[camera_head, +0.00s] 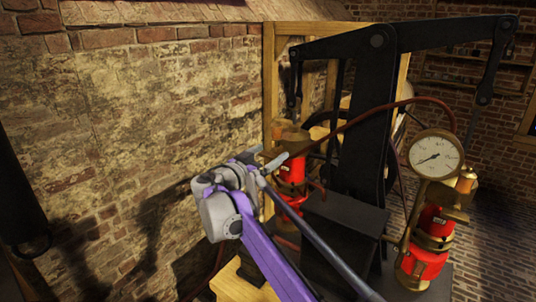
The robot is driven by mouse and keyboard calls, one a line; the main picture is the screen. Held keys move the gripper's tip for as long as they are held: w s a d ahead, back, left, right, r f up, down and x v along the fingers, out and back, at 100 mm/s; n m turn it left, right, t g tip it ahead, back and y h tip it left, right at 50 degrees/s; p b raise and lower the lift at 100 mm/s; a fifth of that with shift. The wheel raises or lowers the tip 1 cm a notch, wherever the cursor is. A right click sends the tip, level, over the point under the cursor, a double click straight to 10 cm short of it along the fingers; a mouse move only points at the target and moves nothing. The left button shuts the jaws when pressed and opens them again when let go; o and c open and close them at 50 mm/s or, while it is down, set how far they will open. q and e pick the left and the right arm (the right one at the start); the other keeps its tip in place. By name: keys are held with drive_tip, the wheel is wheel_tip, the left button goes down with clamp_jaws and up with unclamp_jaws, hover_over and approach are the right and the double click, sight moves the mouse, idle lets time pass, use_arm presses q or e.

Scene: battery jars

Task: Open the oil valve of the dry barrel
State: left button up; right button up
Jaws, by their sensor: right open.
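A red barrel (293,172) with a copper-coloured top (290,135) stands left of the black pump frame. A second red barrel (424,262) with brass fittings stands at the lower right, with a small copper-coloured cup (467,180) by its top. I cannot tell which barrel is dry, and no oil valve shows clearly. My right gripper (273,158) is open. It is in front of the left barrel in the picture and covers part of it; I see no clear contact. My left gripper is not in view.
The black pump frame (362,130) and its beam (455,33) rise between the barrels. A round white gauge (436,156) is above the right barrel. A dark red hose (372,117) arches across. A brick wall (130,120) borders the left; a wooden post (268,85) stands behind.

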drive_tip(key=shift+c, duration=0.2)
drive_tip(key=c, duration=1.3)
drive_tip(key=n+p, duration=0.1)
drive_tip(key=n, duration=0.1)
drive_tip(key=n+p, duration=0.2)
drive_tip(key=shift+w+a+r, duration=0.1)
drive_tip(key=shift+r, duration=0.2)
drive_tip(key=shift+c, duration=0.2)
drive_tip(key=shift+f+n, duration=0.2)
drive_tip(key=shift+n, duration=0.6)
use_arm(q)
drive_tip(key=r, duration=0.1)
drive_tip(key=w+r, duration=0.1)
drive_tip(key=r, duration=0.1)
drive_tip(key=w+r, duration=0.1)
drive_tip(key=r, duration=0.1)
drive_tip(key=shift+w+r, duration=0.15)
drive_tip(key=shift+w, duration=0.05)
use_arm(e)
drive_tip(key=o, duration=1.4)
drive_tip(key=shift+f, duration=0.1)
